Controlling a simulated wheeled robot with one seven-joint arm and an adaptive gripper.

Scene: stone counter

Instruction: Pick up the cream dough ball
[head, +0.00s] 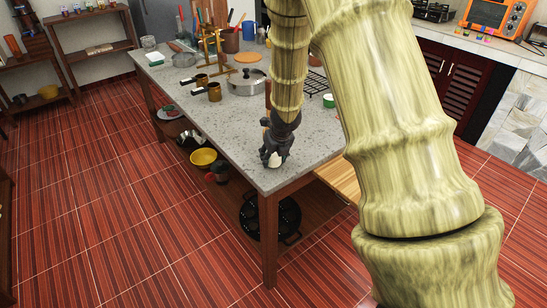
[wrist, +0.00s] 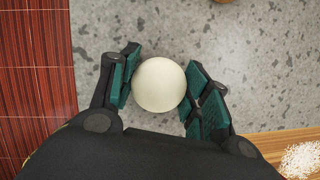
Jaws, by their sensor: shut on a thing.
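The cream dough ball (wrist: 159,85) is a smooth, pale round ball in the middle of the wrist view, over the grey speckled counter. My gripper (wrist: 161,92) has its green-padded fingers on both sides of it and is shut on it. In the head view my gripper (head: 272,158) is low at the counter's front left edge. I cannot tell whether the ball touches the counter.
The stone counter (head: 230,140) is bare to the left of my gripper. A lidded pot (head: 246,83) and brown mugs (head: 214,92) stand farther back. A wooden board (wrist: 270,146) with white grains (wrist: 302,159) lies at lower right in the wrist view. The counter edge is close on the left.

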